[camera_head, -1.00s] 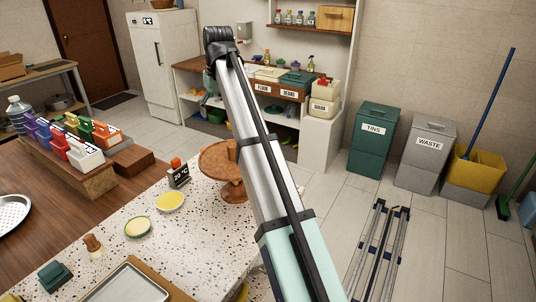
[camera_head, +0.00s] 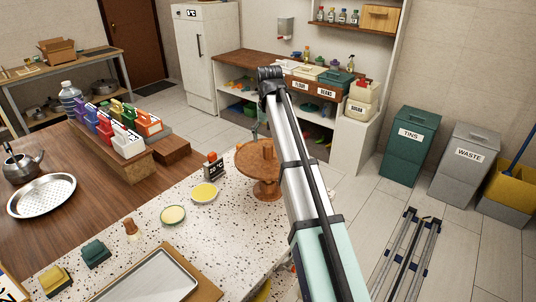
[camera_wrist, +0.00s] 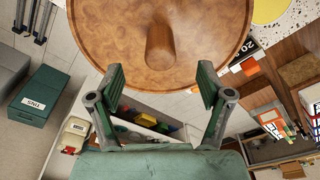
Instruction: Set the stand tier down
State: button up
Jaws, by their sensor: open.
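The round wooden stand tier (camera_head: 245,163) sits on a pedestal foot at the far end of the speckled counter, with a short upright post at its middle. In the wrist view the tier (camera_wrist: 105,30) fills the top, and its post (camera_wrist: 160,45) points toward the camera. My gripper (camera_wrist: 160,80) is open and empty. Its fingers are spread on either side of the post's line, apart from the post. In the head view my gripper (camera_head: 257,128) is small and partly hidden just behind the post.
A black sign with an orange top (camera_head: 211,163) and a yellow dish (camera_head: 204,192) stand left of the tier. A pale green-rimmed dish (camera_head: 172,215) is nearer. A metal tray (camera_head: 155,278) lies in front. Colourful boxes (camera_head: 122,140) stand at left.

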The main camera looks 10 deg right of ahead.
aim_at(268, 144)
jog(key=shift+w+f+p, duration=0.2)
jog(key=shift+f+p, duration=0.5)
jog(key=shift+f, duration=1)
jog(key=shift+w+f+p, duration=0.2)
jog(key=shift+f+p, duration=0.5)
jog(key=shift+f, duration=0.95)
grip_shut()
jog(key=shift+r, duration=0.15)
